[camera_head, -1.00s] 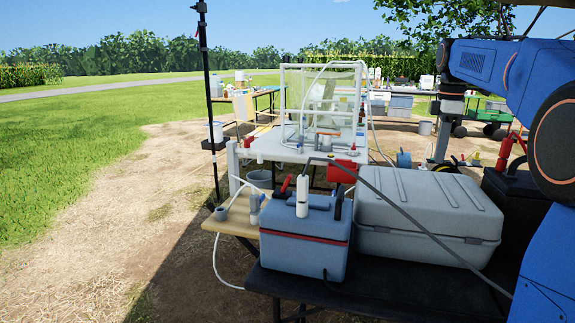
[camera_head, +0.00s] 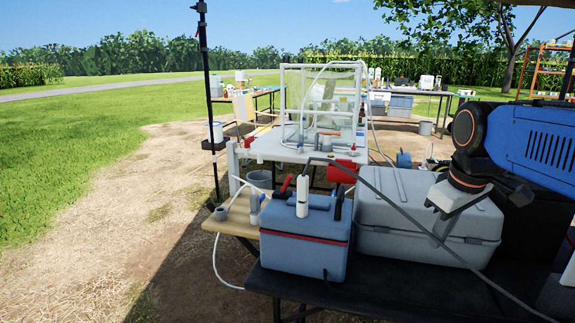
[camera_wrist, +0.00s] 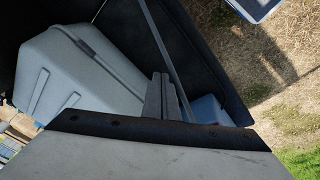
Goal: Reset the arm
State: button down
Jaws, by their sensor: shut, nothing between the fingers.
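My gripper (camera_wrist: 163,80) shows in the wrist view, its two grey fingers together with nothing between them. It points down over the dark table, between the grey case and a blue box. In the head view my blue arm is folded at the right, with the wrist bent down in front of the grey case's right part (camera_head: 400,215). The fingers are hard to make out there. The case also shows in the wrist view (camera_wrist: 75,75).
A blue-grey cooler (camera_head: 300,248) with a white bottle (camera_head: 302,195) stands left of the case on the black table (camera_head: 345,290). Behind is a white table (camera_head: 290,152) with a clear framed enclosure (camera_head: 322,100). A dark pole (camera_head: 208,80) stands left. Open ground lies left.

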jog(key=s+a+f+m+t, duration=0.1)
jog(key=s+a+f+m, duration=0.2)
jog(key=s+f, duration=0.9)
jog(key=shift+s+f+m+t, duration=0.3)
jog(key=shift+f+m+t, duration=0.1)
jog(key=shift+f+m, duration=0.5)
jog(key=shift+r, duration=0.1)
